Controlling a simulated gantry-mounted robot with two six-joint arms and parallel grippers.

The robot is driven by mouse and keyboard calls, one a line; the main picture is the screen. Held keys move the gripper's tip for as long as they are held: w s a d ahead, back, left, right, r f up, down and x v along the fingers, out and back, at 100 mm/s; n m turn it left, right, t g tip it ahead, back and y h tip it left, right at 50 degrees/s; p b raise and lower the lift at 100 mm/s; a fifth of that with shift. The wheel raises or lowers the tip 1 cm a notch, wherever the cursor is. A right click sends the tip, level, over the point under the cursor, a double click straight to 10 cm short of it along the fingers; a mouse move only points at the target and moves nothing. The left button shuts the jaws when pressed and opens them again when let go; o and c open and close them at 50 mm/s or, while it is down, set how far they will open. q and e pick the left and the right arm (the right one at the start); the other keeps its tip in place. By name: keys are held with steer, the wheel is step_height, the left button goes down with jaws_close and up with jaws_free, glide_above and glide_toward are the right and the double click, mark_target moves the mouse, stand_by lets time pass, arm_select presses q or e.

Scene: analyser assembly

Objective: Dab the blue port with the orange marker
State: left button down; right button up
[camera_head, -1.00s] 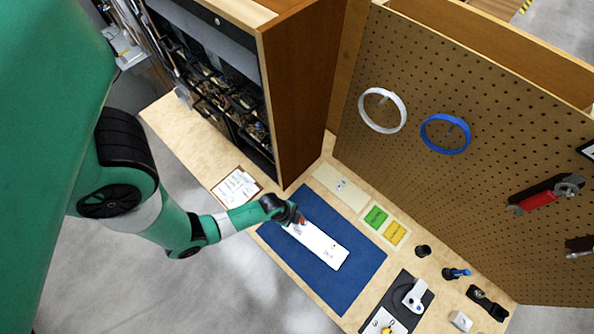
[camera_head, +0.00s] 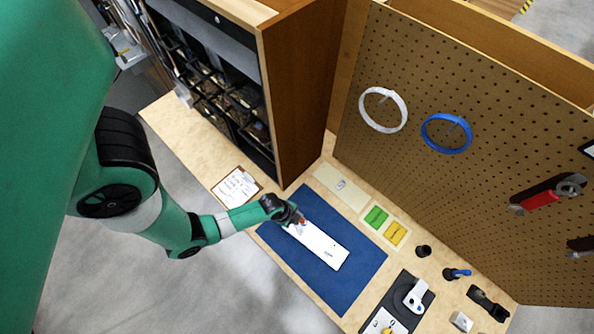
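A white analyser panel (camera_head: 322,249) lies on a blue mat (camera_head: 355,283) on the workbench. My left gripper (camera_head: 298,220) is over the panel's upper left end. A small orange-red piece, seemingly the orange marker (camera_head: 301,221), shows at its fingertips, pointing down at the panel. The gap between tip and panel is too small to judge. The fingers are too small to see clearly, but the marker stays with them. The blue port cannot be made out; the gripper may cover it. My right gripper is not in view.
Green (camera_head: 376,217) and yellow (camera_head: 396,233) trays lie behind the mat. A black cup (camera_head: 424,251), a blue-topped item (camera_head: 457,273) and a black board (camera_head: 417,312) with a white part stand to the right. A clipboard (camera_head: 237,188) and tall cabinet (camera_head: 300,95) are left; a pegboard (camera_head: 470,150) stands behind.

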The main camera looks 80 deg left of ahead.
arm_select(q)
steer(key=shift+f, duration=0.45)
stand_by(1.1)
step_height(320, 180, up, 7)
steer(key=p, duration=0.6)
steer(key=shift+r+p, duration=0.15)
steer(key=shift+p, duration=0.15)
